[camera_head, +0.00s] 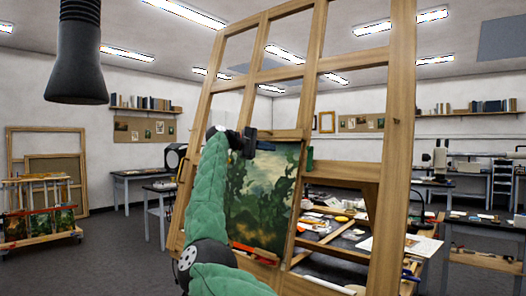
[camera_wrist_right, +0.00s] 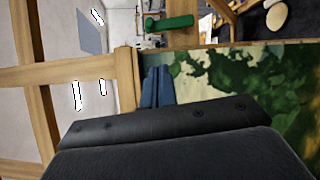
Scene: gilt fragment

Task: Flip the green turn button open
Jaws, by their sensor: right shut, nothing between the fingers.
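The green turn button (camera_head: 309,158) is upright at the right edge of the painting (camera_head: 262,195), on the wooden frame. In the right wrist view the green turn button (camera_wrist_right: 170,22) lies near the top, beside the painting (camera_wrist_right: 240,82) and apart from my fingers. My right gripper (camera_head: 266,146) is at the painting's top edge, left of the button. Its narrow bluish fingers, seen in the wrist view (camera_wrist_right: 156,88), are together and empty. My green-sleeved right arm covers the painting's left side. My left gripper is not in view.
A tall wooden easel frame (camera_head: 398,130) surrounds the painting. A red bar (camera_head: 257,250) crosses its lower edge. Behind stands a cluttered worktable (camera_head: 335,232). A black cylinder (camera_head: 78,55) hangs at the upper left. A rack of paintings (camera_head: 38,222) stands at the left.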

